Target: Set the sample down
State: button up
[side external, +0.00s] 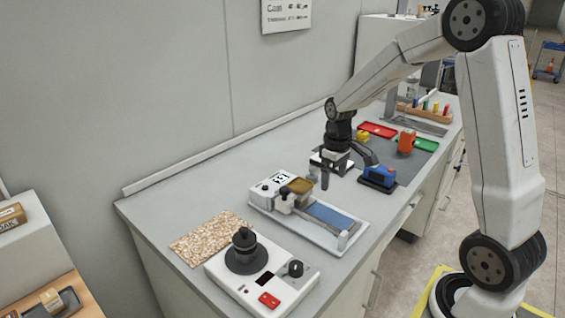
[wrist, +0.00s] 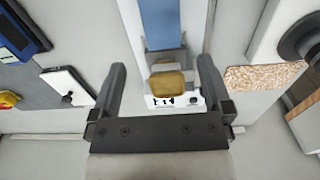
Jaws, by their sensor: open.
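My gripper (side external: 325,172) is open above the bench, just behind the roller coater (side external: 262,203). In the wrist view my gripper (wrist: 162,64) has its fingers spread wide with nothing between them. The coater shows beyond and between the fingers, with a tan block (wrist: 167,82) and a blue strip (wrist: 160,22) on its bed. In the side view the tan block (side external: 299,185) and blue strip (side external: 330,216) lie along the coater. Which thing is the sample, I cannot tell.
A white machine with a black round top (side external: 246,256) stands at the bench's near end. A speckled mat (side external: 205,238) lies beside it. A blue and black device (side external: 378,176) stands right of my gripper. Red (side external: 378,130) and green (side external: 430,129) trays and an orange object (side external: 406,140) are farther back.

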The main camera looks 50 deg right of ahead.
jog(key=s+a+f+t, duration=0.1)
jog(key=s+a, duration=0.3)
jog(key=a, duration=0.3)
jog(key=s+a+f+t, duration=0.1)
jog(key=s+a+f, duration=0.1)
jog(key=s+a, duration=0.3)
jog(key=a, duration=0.3)
jog(key=shift+t, duration=0.3)
